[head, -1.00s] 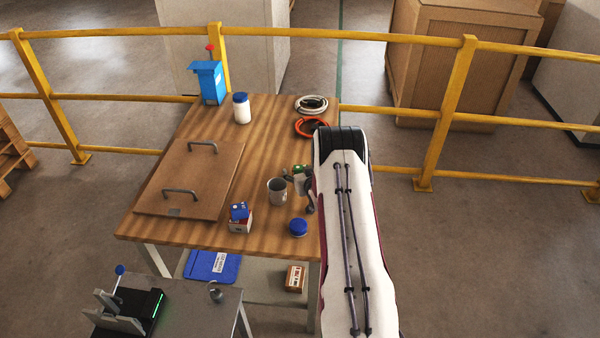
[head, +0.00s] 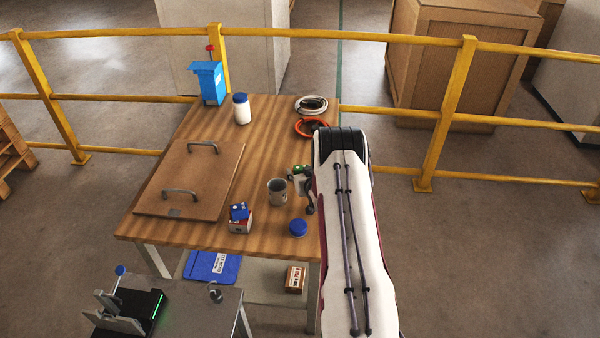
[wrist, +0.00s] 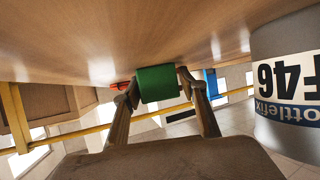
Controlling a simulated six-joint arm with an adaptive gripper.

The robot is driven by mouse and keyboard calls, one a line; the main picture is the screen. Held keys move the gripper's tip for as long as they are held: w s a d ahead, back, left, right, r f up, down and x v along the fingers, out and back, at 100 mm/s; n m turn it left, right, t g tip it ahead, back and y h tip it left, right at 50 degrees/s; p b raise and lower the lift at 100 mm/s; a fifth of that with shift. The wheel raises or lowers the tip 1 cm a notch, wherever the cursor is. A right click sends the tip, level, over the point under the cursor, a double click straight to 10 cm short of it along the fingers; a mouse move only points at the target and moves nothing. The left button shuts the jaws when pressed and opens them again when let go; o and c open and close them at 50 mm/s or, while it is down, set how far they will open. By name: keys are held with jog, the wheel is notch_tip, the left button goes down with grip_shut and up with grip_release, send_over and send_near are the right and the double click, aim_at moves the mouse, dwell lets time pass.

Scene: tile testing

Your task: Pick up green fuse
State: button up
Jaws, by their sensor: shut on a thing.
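The green fuse (wrist: 158,83) sits between the two fingertips of my gripper (wrist: 157,88) in the wrist view, with a finger against each side. The gripper is shut on it. The wrist view is upside down, with the wooden table top (wrist: 90,35) along the upper edge. The fuse appears at or very close to the table; I cannot tell if they touch. In the head view the green fuse (head: 302,169) shows small beside my arm, near the table's right edge. My gripper (head: 299,175) is partly hidden there by the arm.
A blue lid (head: 298,228) and small boxes (head: 240,222) lie nearer. Cable coils (head: 312,127) lie behind. A handled board (head: 190,180) covers the left.

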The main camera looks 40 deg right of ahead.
aim_at(300, 167)
jog(key=shift+r, duration=0.1)
jog(key=shift+r, duration=4.9)
